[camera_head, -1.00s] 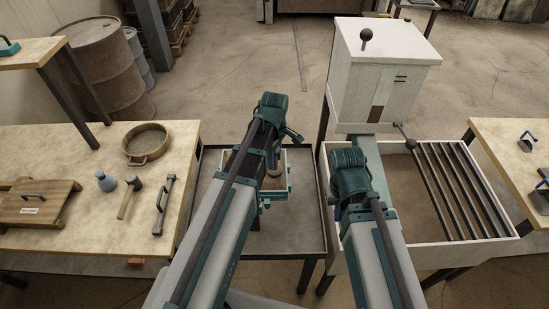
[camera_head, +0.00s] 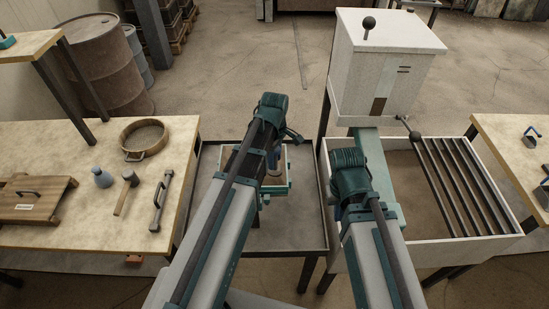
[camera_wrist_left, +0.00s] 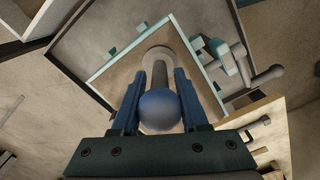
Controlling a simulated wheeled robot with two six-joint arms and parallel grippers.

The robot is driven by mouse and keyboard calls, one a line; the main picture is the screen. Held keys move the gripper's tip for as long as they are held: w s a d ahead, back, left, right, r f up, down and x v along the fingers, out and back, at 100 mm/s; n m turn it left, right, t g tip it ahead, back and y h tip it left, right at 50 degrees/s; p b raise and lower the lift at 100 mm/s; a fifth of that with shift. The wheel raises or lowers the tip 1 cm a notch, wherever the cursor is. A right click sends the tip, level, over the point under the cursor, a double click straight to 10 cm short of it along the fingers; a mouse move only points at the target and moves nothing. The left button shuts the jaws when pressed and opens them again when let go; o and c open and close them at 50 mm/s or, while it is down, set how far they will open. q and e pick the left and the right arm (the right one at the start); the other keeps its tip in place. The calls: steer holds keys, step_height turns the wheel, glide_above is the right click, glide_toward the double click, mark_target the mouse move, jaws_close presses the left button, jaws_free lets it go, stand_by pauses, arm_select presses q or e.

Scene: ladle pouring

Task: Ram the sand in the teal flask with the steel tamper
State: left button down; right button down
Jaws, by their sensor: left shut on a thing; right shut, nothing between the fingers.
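The teal flask (camera_head: 289,190) is a square open box on the dark stand. Its pale sand also shows in the left wrist view (camera_wrist_left: 118,72). My left gripper (camera_head: 273,168) is over the flask, and the left wrist view (camera_wrist_left: 160,100) shows its blue fingers shut around the steel tamper. The tamper's round knob (camera_wrist_left: 160,111) faces the camera, and its wide foot points down at the sand inside the rim. I cannot tell whether the foot touches the sand. My right gripper (camera_head: 338,212) is mostly hidden by its arm, beside the white bin, shut and empty.
A dark tray stand (camera_head: 230,225) carries the flask. The white hopper (camera_head: 385,65) and barred bin (camera_head: 480,250) are on the right. The left table (camera_head: 60,145) holds a sieve (camera_head: 146,136), mallet (camera_head: 126,190), small bottle (camera_head: 102,177), steel tool (camera_head: 160,203) and wooden board (camera_head: 35,200).

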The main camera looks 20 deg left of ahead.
arm_select(q)
steer(key=shift+f+b, duration=0.5)
steer(key=shift+f, duration=0.25)
step_height(320, 180, up, 4)
steer(key=p, duration=0.4)
steer(key=shift+r, duration=0.1)
steer(key=shift+f, duration=0.2)
step_height(320, 180, down, 4)
steer(key=b, duration=0.4)
step_height(320, 180, up, 4)
steer(key=p, duration=0.4)
steer(key=shift+r, duration=0.25)
steer(key=shift+f, duration=0.15)
